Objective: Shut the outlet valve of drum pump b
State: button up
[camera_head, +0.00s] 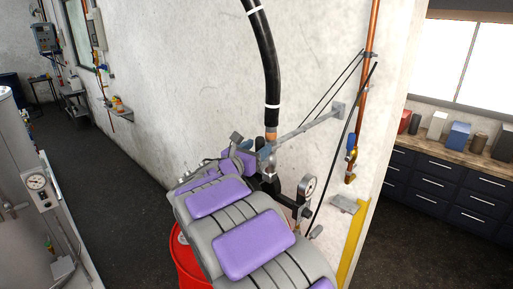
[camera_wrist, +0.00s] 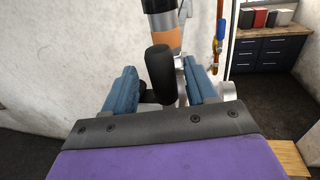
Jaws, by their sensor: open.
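In the wrist view, my gripper (camera_wrist: 160,75) is open, with one blue finger on each side of a black rounded handle (camera_wrist: 158,72). Gaps show between the handle and both fingers, so it is not clamped. The handle looks like the outlet valve's lever; no label shows. Behind it rises the pump's outlet with an orange band (camera_wrist: 164,43) and a black hose, which also shows in the head view (camera_head: 264,60). In the head view, my arm reaches to the pump top and hides most of the valve. A red drum (camera_head: 184,262) stands below, mostly hidden by my arm.
A pressure gauge (camera_head: 308,187) stands just right of my gripper. A copper pipe (camera_head: 368,75) with a blue-handled valve (camera_head: 351,145) runs down the wall. Dark drawers (camera_head: 450,185) are at right. Open floor (camera_head: 120,190) lies left.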

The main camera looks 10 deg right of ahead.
jog(key=shift+w, duration=0.1)
jog(key=shift+c, duration=0.2)
grip_shut()
dwell(0.4)
